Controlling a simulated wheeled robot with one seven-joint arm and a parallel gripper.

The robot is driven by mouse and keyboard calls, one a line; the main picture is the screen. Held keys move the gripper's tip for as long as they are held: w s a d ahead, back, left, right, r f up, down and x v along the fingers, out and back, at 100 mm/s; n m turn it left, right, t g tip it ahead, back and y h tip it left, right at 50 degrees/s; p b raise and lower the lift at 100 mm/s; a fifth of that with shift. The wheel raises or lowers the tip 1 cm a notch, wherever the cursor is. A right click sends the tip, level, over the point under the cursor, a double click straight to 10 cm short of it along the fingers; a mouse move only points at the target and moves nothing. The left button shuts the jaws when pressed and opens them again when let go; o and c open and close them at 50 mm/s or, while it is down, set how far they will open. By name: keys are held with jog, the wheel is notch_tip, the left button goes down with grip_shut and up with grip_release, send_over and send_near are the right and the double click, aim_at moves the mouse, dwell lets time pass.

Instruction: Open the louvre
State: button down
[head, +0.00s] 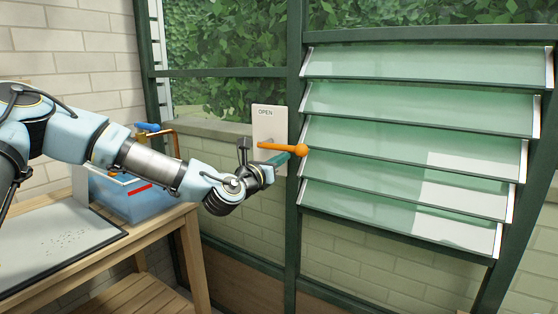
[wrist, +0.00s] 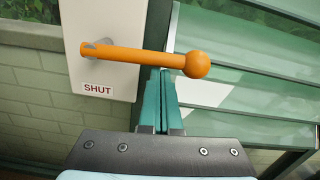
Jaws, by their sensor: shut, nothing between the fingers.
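The orange lever (head: 283,147) with a ball end sticks out to the right, roughly level, from a pale plate (head: 268,119). The plate reads OPEN at its top; in the wrist view the lever (wrist: 140,53) sits above the word SHUT on the plate (wrist: 104,75). The louvre (head: 420,110) has several greenish glass slats, sloping and stacked to the right of the post. My gripper (head: 290,156) is shut and empty. Its teal fingertips (wrist: 164,76) lie just below the lever, near the ball; I cannot tell whether they touch it.
A dark green post (head: 293,220) runs up just right of the plate. A brick wall (head: 245,210) lies below the sill.

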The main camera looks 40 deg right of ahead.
notch_tip(320, 180, up, 3)
jog(key=n, duration=0.3)
jog(key=shift+f+n+p, duration=0.1)
jog(key=shift+n+p, duration=0.25)
jog(key=shift+n, duration=0.05)
jog(key=shift+w+r+n, duration=0.2)
jog(key=shift+r+n, duration=0.85)
jog(key=shift+n, duration=0.45)
jog(key=shift+a, duration=0.1)
